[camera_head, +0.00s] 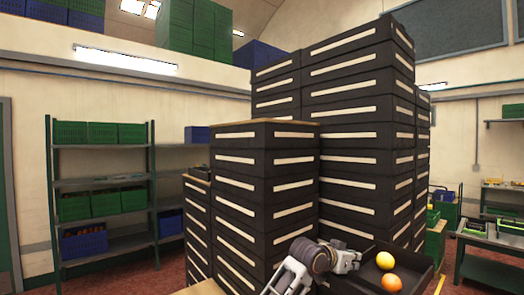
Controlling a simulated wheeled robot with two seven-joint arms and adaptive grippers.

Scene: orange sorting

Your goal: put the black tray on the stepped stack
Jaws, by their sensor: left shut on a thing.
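The black tray (413,263) is at the lower right, in front of the stack, and holds a yellow-orange fruit (385,260) and a deeper orange one (391,283). My left gripper (352,262) is shut on the tray's left side; its fingertips are hard to make out. The stepped stack (360,140) is made of black trays with pale front strips, in columns of differing height: low at left, a middle column with a brownish top (264,122), and tall ones behind and to the right. My right gripper is out of view.
A green shelf rack (52,190) with green and blue crates stands at the left. Low benches (492,240) with small items stand at the right. More crates (200,28) sit high at the back. Red floor shows between the rack and the stack.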

